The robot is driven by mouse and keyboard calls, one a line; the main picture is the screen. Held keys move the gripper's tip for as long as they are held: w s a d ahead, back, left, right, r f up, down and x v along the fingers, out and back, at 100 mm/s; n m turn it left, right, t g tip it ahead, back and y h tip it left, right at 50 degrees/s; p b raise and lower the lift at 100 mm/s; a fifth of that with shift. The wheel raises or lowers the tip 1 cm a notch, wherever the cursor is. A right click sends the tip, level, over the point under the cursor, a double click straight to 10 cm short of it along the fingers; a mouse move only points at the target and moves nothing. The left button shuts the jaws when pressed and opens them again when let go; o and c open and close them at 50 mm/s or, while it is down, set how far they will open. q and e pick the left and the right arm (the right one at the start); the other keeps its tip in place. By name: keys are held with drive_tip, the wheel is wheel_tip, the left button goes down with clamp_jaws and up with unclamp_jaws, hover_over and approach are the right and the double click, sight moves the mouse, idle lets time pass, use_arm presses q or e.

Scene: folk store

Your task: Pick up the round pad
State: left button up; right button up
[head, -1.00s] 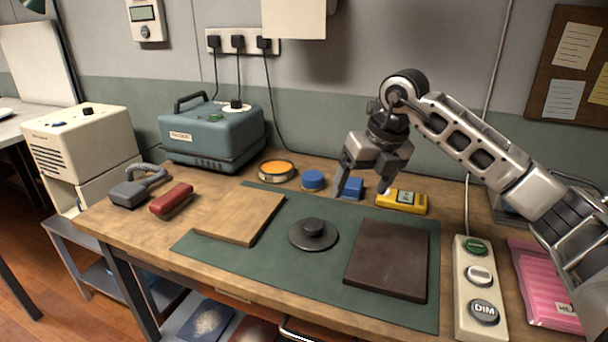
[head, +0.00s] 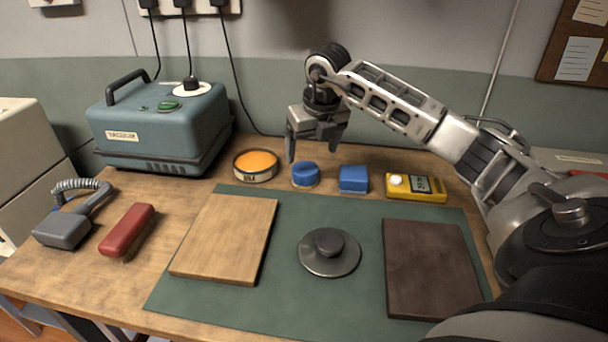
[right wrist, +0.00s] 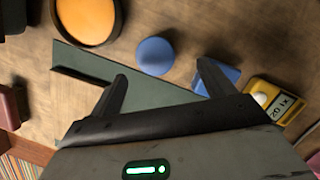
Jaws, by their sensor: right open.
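The round blue pad (head: 305,174) lies on the wooden table just behind the green mat, between an orange-filled tin and a square blue pad (head: 353,179). My right gripper (head: 314,153) is open and points down above and slightly behind the round pad, apart from it and empty. In the right wrist view, the round pad (right wrist: 155,56) shows just beyond the gap between the open fingers (right wrist: 163,72). The square pad (right wrist: 222,76) is partly hidden behind the right finger there. My left gripper is out of view.
The tin (head: 256,165) stands left of the round pad, and a yellow meter (head: 416,187) lies to the right. The green mat (head: 290,290) holds a wooden board (head: 225,238), a grey disc with a knob (head: 329,254) and a dark plate (head: 432,268). A teal machine (head: 165,128) stands behind left.

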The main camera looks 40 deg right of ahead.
sight(305, 167)
drive_tip(key=x, duration=0.7)
drive_tip(key=shift+w+a+f, duration=0.15)
drive_tip(key=shift+w+a, duration=0.15)
drive_tip(key=shift+c, duration=0.3)
drive_tip(key=c, duration=1.1)
drive_tip(key=shift+r, duration=0.7)
drive_tip(key=s+a+r, duration=0.9)
drive_tip(key=s+r, duration=0.2)
drive_tip(key=shift+r+b, duration=0.3)
drive_tip(key=shift+r, duration=0.1)
